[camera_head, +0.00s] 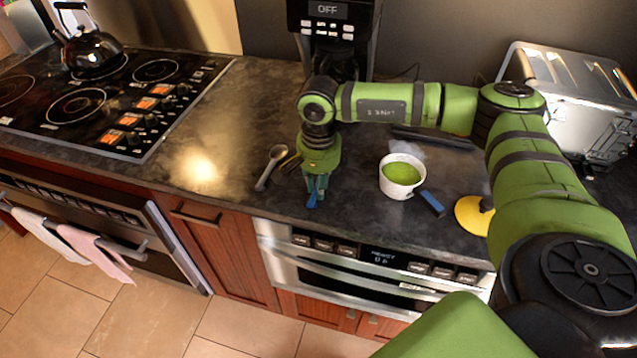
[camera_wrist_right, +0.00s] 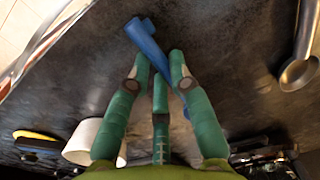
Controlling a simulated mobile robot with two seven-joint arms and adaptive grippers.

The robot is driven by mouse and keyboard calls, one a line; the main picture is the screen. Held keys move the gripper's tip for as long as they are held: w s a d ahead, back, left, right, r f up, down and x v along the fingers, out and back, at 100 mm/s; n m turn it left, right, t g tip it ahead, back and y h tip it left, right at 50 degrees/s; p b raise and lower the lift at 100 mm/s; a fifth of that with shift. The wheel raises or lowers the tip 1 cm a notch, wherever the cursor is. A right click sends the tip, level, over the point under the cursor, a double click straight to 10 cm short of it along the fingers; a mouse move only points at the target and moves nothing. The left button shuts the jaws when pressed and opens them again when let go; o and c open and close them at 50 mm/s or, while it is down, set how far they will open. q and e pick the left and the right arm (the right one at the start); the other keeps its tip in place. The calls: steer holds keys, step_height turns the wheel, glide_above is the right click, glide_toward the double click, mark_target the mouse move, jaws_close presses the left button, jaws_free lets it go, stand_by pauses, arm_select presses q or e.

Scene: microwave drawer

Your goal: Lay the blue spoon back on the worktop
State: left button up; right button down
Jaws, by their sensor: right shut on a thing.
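My right gripper (camera_head: 317,190) points down over the front part of the dark worktop (camera_head: 235,150), left of the bowl. Its fingers are shut on the blue spoon (camera_head: 312,202); only a small blue part shows below the fingertips in the head view. In the right wrist view the blue spoon (camera_wrist_right: 148,45) sits aslant between the green fingers (camera_wrist_right: 160,85), its wider end beyond the tips. I cannot tell whether the spoon touches the worktop. My left gripper is not in view.
A grey metal spoon (camera_head: 270,167) lies left of the gripper. A white bowl with green contents (camera_head: 402,176), a blue block (camera_head: 432,203) and a yellow round thing (camera_head: 473,215) are to the right. A coffee maker (camera_head: 334,35) stands behind. The worktop's front edge is close.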

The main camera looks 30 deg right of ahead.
steer(key=shift+f, duration=0.1)
steer(key=c, duration=1)
jaws_free()
steer(key=shift+c, duration=0.2)
step_height(320, 180, up, 12)
steer(key=shift+s, duration=0.1)
